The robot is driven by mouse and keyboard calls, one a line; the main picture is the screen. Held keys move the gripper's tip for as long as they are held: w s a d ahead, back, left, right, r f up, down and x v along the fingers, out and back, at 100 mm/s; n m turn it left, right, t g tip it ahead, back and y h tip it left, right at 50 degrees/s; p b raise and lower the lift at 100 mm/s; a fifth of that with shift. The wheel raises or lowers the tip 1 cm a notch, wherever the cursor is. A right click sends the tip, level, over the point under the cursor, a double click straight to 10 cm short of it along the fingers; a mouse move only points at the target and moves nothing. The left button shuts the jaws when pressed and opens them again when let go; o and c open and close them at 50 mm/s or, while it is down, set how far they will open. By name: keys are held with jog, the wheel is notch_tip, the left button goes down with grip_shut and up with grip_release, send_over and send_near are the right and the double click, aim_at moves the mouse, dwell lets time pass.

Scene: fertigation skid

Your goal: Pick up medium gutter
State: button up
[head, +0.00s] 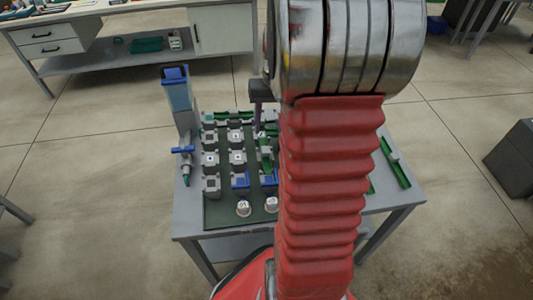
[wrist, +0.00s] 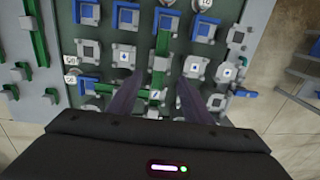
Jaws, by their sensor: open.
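Several green gutter pieces are in view, and I cannot tell for certain which is the medium one. One green piece with grey fittings (wrist: 161,45) stands on the dark board in the middle of the wrist view; it also shows beside my arm in the head view (head: 266,152). A longer green gutter (head: 395,163) lies on the bare right part of the table, and shows at the left in the wrist view (wrist: 39,47). My gripper (wrist: 158,84) is open over the board, its two dark fingers apart on either side of the grey-and-green piece. Contact cannot be told.
The dark green board (head: 221,216) carries rows of grey blocks, blue brackets and two white round knobs (head: 243,208). A tall blue-grey dispenser (head: 179,101) stands at the table's left. My arm hides the table's centre right. A workbench (head: 140,35) stands behind.

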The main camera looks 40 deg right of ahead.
send_over(266, 149)
jog(key=shift+s+d+f, duration=0.1)
jog(key=shift+d+f, duration=0.05)
jog(key=shift+f, duration=1.25)
jog(key=shift+s+d+f, duration=0.1)
jog(key=shift+f, duration=1.25)
jog(key=shift+w+a+f, duration=0.1)
jog(key=shift+f, duration=1.2)
jog(key=shift+w+a+f, duration=0.1)
jog(key=shift+f, duration=1.2)
grip_shut()
jog(key=shift+r, duration=0.1)
notch_tip(266, 149, up, 10)
